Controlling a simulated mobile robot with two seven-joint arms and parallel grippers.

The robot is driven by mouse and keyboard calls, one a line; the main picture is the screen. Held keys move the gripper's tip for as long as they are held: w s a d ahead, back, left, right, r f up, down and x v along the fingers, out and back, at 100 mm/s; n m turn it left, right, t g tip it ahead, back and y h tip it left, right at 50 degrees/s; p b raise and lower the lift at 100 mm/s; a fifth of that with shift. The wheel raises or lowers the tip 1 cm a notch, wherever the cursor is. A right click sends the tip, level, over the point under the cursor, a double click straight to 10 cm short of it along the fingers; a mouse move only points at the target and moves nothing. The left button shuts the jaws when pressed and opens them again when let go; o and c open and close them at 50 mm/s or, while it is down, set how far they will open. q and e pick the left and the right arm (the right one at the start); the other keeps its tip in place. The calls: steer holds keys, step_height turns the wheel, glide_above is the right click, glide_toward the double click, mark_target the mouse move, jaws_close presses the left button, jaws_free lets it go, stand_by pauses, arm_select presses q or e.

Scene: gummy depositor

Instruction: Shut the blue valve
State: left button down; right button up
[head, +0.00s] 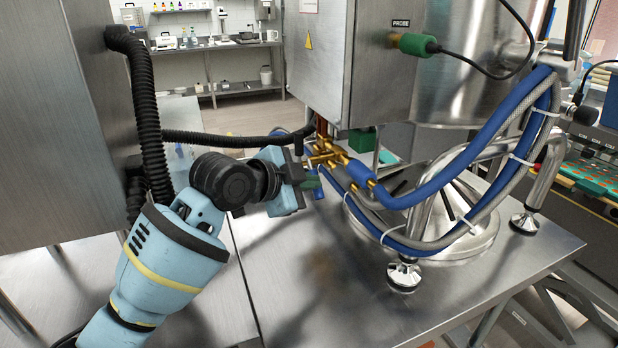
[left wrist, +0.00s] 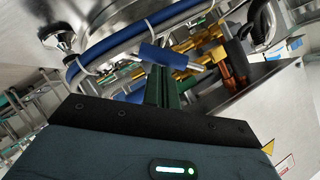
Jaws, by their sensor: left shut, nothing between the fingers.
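Brass valve fittings (head: 326,154) sit under the steel cabinet, with blue hoses joined to them. A small blue part (head: 318,190), possibly the blue valve's handle, shows beside my left fingertips and is partly hidden by them. In the left wrist view a blue handle-like piece (left wrist: 160,56) lies tilted just beyond the fingertips, in front of brass fittings (left wrist: 205,58). My left gripper (head: 313,182) is shut and empty, close to the fittings; its dark green fingers (left wrist: 162,90) are together. I cannot tell whether they touch the blue piece. My right gripper is not in view.
Thick blue and grey hoses (head: 452,185) loop to the right, above a round steel lid (head: 470,235) on the steel table (head: 330,290). A black corrugated hose (head: 145,90) hangs at the left. The table's front is clear.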

arm_select(q)
steer(key=f+m+t, duration=0.1)
steer(key=w+f+m+t, duration=0.1)
steer(key=m+t, duration=0.1)
steer(key=w+f+m+t+b, duration=0.1)
steer(key=m, duration=0.1)
steer(key=shift+w+a+f+t+h, duration=0.25)
steer(key=shift+a+f+t+h, duration=0.15)
steer(key=shift+m, duration=0.3)
stand_by(0.5)
steer(key=v, duration=0.7)
steer(key=shift+s+a, duration=0.25)
steer(key=shift+a, duration=0.05)
